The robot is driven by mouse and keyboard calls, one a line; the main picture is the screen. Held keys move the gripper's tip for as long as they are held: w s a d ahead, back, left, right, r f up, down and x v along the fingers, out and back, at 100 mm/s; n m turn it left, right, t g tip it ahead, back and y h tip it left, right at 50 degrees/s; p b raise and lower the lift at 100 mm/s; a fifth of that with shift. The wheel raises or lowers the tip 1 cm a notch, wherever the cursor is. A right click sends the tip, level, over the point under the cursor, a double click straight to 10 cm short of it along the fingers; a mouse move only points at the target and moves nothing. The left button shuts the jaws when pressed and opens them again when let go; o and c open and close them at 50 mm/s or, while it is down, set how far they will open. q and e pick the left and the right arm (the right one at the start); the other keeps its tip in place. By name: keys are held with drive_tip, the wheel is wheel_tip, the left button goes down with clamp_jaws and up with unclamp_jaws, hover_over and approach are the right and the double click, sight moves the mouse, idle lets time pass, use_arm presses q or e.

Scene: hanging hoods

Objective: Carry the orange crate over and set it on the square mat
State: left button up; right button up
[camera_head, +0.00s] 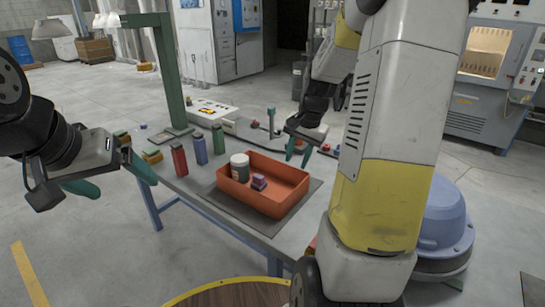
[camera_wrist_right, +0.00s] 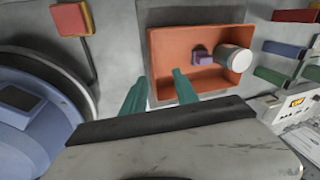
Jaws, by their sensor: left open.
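The orange crate (camera_head: 285,199) stands on the table, over the dark grey square mat (camera_head: 222,204). The mat shows around its near and right sides; whether the crate lies flat on it I cannot fully tell. Inside are a white can (camera_head: 239,170) and a purple block (camera_head: 259,182). My right gripper (camera_head: 298,152) is open and empty at the crate's back right end. In the right wrist view its teal fingers (camera_wrist_right: 158,93) are apart, one overlapping the rim of the crate (camera_wrist_right: 158,62). My left gripper (camera_head: 112,178) is open and empty, left of the table.
A green lamp post (camera_head: 168,75) and a control box (camera_head: 212,112) stand further back. A blue round machine (camera_head: 445,225) stands right of the table.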

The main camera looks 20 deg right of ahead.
drive_tip(key=s+a+r+n+t, duration=0.2)
drive_tip(key=s+a+r+n, duration=0.2)
drive_tip(key=s, duration=0.6)
drive_tip(key=s+a+r+n+t+y, duration=0.1)
drive_tip(key=s+a+r+n, duration=0.4)
drive_tip(key=s+a+r, duration=0.3)
drive_tip(key=shift+s+r+t, duration=0.4)
drive_tip(key=shift+s+r, duration=0.4)
drive_tip(key=shift+s, duration=0.1)
